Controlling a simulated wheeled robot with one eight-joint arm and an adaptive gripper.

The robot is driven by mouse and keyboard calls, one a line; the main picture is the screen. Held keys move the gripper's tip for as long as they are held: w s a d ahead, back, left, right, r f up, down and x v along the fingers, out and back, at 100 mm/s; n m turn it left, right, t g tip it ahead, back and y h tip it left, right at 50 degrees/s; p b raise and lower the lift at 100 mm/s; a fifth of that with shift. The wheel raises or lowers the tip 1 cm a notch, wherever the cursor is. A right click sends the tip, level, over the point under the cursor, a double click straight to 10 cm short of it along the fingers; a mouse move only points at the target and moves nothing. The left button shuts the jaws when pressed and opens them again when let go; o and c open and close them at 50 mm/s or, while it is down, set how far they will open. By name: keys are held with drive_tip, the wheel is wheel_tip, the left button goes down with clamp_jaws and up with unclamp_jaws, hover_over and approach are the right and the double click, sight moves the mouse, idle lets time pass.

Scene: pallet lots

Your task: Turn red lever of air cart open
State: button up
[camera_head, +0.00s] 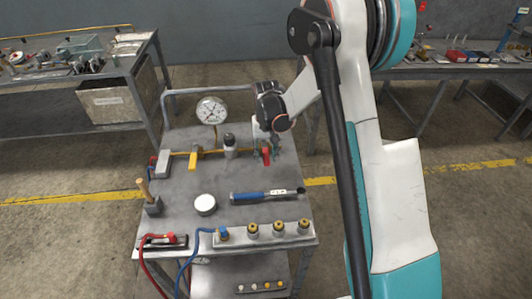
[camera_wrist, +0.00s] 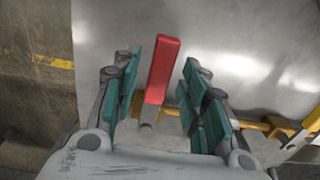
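The air cart (camera_head: 270,215) stands in front of me with its grey top in view. Its red lever (camera_head: 266,156) sits at the right end of the yellow pipe, near the far right corner, partly hidden by my gripper (camera_head: 264,145). In the wrist view the red lever (camera_wrist: 162,68) is a flat red bar between the two teal-padded fingers of my gripper (camera_wrist: 162,85). The fingers are apart, with a gap on each side of the lever, wider on the right. The lever's lower end meets a metal valve body on the yellow pipe.
A yellow lever (camera_head: 194,157) and a pressure gauge (camera_head: 212,110) are left of the red lever. A blue-handled tool (camera_head: 265,195) and a white round puck (camera_head: 204,204) lie on the cart top. Benches stand behind at left (camera_head: 80,60) and right (camera_head: 455,70).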

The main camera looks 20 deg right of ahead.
clamp_jaws()
drive_tip(key=shift+d, duration=0.15)
drive_tip(key=d+n+b, duration=0.1)
drive_tip(key=d+n, duration=0.1)
drive_tip(key=n, duration=0.2)
drive_tip(key=shift+d, duration=0.4)
drive_tip(key=d+n, duration=0.1)
drive_tip(key=n, duration=0.1)
drive_tip(key=w+d+n, duration=0.1)
drive_tip(key=d+n, duration=0.1)
drive_tip(key=shift+d+n, duration=0.1)
drive_tip(key=shift+n, duration=0.2)
drive_tip(key=w+d+n, duration=0.1)
drive_tip(key=n, duration=0.1)
drive_tip(key=w+d+n, duration=0.1)
drive_tip(key=n, duration=0.1)
drive_tip(key=shift+w+d+b, duration=0.2)
drive_tip(key=shift+b, duration=0.15)
drive_tip(key=n, duration=0.1)
drive_tip(key=w+n, duration=0.1)
drive_tip(key=shift+w+d+n, duration=0.25)
drive_tip(key=shift+d+n, duration=0.15)
drive_tip(key=shift+w+d+n, duration=0.15)
drive_tip(key=shift+w+n, duration=0.3)
drive_tip(key=shift+n, duration=0.2)
drive_tip(key=shift+w+d+n, duration=0.15)
drive_tip(key=shift+w+n, duration=0.3)
drive_tip(key=shift+n, duration=0.2)
